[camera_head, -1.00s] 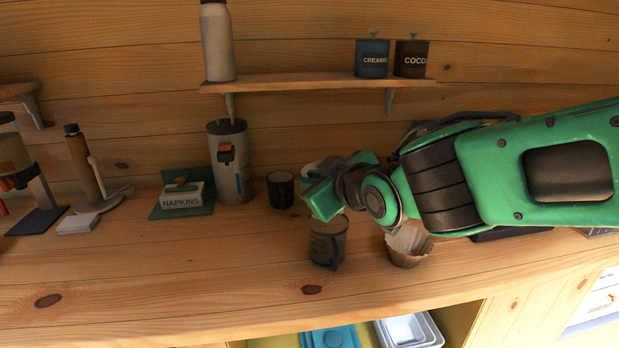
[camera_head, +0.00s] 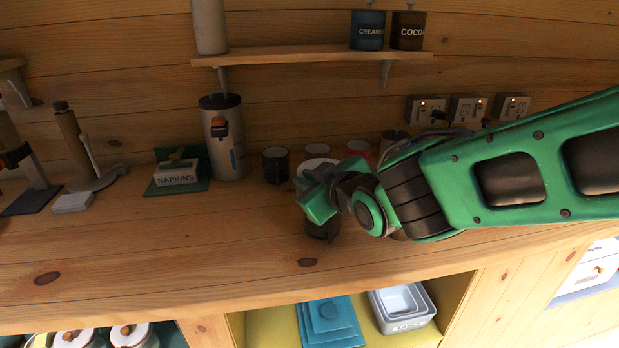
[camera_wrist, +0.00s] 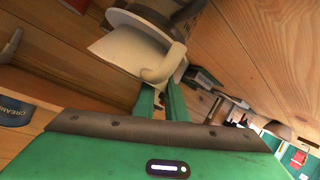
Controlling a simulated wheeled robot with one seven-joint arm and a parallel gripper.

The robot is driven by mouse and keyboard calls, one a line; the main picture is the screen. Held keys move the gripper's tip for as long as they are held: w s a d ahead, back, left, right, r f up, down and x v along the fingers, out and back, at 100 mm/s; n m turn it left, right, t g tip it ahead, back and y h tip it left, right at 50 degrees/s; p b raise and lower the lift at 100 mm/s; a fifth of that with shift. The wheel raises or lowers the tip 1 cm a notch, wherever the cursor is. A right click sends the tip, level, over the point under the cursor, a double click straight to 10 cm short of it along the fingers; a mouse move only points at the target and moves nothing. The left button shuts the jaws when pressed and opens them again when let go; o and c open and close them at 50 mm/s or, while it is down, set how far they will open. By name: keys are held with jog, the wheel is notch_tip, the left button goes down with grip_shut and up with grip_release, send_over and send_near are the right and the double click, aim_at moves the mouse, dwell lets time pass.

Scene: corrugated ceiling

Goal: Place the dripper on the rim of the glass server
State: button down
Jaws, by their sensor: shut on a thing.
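My gripper (camera_wrist: 160,102) is shut on the curved handle of the white dripper (camera_wrist: 120,48) in the wrist view. The dripper looks tilted in that view, and a dark shape lies beyond it. Contact between dripper and server cannot be seen.
A tall canister (camera_head: 224,140) and napkin holder (camera_head: 177,172) stand left. A shelf (camera_head: 310,56) is above. The front-left counter (camera_head: 150,260) is clear.

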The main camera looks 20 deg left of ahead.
jog(key=shift+f, duration=0.55)
jog(key=c, duration=1.7)
grip_release()
jog(key=shift+v, duration=5.4)
